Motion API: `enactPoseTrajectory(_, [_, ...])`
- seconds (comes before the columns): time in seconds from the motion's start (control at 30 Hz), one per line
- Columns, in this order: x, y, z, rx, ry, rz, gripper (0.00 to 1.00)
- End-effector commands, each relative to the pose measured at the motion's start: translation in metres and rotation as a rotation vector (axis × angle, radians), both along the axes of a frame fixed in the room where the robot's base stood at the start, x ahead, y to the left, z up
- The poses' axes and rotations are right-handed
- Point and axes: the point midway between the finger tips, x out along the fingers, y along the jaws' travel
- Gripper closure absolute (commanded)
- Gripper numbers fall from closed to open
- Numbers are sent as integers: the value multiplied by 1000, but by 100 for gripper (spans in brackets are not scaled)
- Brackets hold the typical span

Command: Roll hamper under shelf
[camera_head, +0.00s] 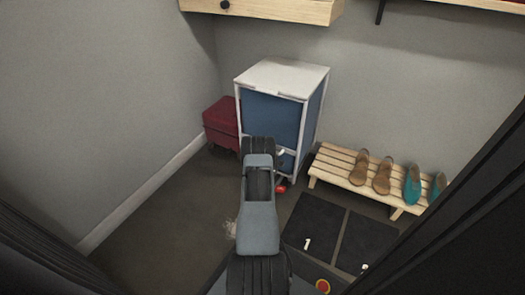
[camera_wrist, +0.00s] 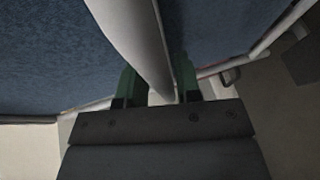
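The hamper (camera_head: 270,118) stands upright against the back wall, with blue panels, a white frame and a white lid. In the wrist view its blue fabric (camera_wrist: 50,50) fills the upper part, and a white bar (camera_wrist: 138,40) runs down between my fingers. My gripper (camera_wrist: 157,85) has a green finger on each side of this bar, close against it, and looks shut on it. In the head view my arm covers part of the hamper's front, and the fingertips are hidden. A pale wooden shelf (camera_head: 480,6) with a dark bracket shows at the top right.
A pale wooden box front (camera_head: 275,10) with a dark knob hangs above the hamper. A dark red case (camera_head: 221,122) stands left of it. A slatted bench (camera_head: 335,163) with brown and teal shoes is at right. Dark floor panels (camera_head: 318,222) lie in front; floor at left is clear.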

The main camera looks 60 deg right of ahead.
Motion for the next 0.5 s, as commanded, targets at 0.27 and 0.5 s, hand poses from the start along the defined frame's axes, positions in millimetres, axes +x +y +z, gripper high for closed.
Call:
enactPoseTrajectory(0.27, [-2,0,-1,4,0,-3,56])
enactPoseTrajectory(0.5, [-7,11,3,6,2,-3,56])
